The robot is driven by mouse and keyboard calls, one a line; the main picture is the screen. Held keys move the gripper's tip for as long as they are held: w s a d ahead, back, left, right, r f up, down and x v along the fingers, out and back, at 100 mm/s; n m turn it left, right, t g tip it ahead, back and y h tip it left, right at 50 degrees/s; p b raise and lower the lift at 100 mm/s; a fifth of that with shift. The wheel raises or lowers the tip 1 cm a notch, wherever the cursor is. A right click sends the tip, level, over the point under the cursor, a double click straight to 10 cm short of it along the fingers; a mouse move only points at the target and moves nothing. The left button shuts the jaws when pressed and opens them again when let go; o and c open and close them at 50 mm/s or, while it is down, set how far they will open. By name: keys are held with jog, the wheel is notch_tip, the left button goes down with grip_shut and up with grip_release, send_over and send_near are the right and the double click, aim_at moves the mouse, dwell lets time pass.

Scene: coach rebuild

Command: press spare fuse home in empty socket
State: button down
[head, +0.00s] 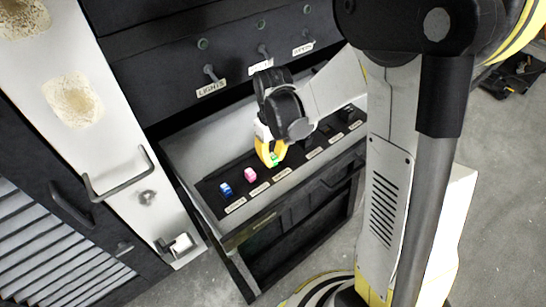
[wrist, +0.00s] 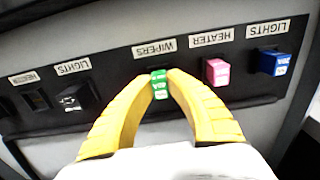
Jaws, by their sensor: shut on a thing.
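A green fuse (wrist: 159,84) is between the yellow fingertips of my gripper (wrist: 159,80), just in front of the WIPERS label (wrist: 155,46) in the wrist view. The gripper is shut on it. The fuse is at the WIPERS place in the dark fuse strip (wrist: 120,90); its lower end and the socket there are hidden, so I cannot tell how deep it sits. In the head view my gripper (head: 271,156) points down into the open drawer, with a bit of the green fuse (head: 274,163) showing.
A pink fuse (wrist: 217,72) sits at HEATER and a blue fuse (wrist: 273,62) at LIGHTS, close beside the gripper. On the other side are a black piece (wrist: 73,98) and a dark slot (wrist: 37,101). Toggle switches (head: 211,74) and a door handle (head: 118,181) are nearby.

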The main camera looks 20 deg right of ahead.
jog(key=shift+f, duration=0.35)
dwell(0.3)
jog(key=c, duration=0.8)
grip_release()
jog(key=shift+c, duration=0.2)
jog(key=shift+r, duration=0.1)
jog(key=shift+r+p, duration=2.3)
jog(key=shift+r, duration=1.15)
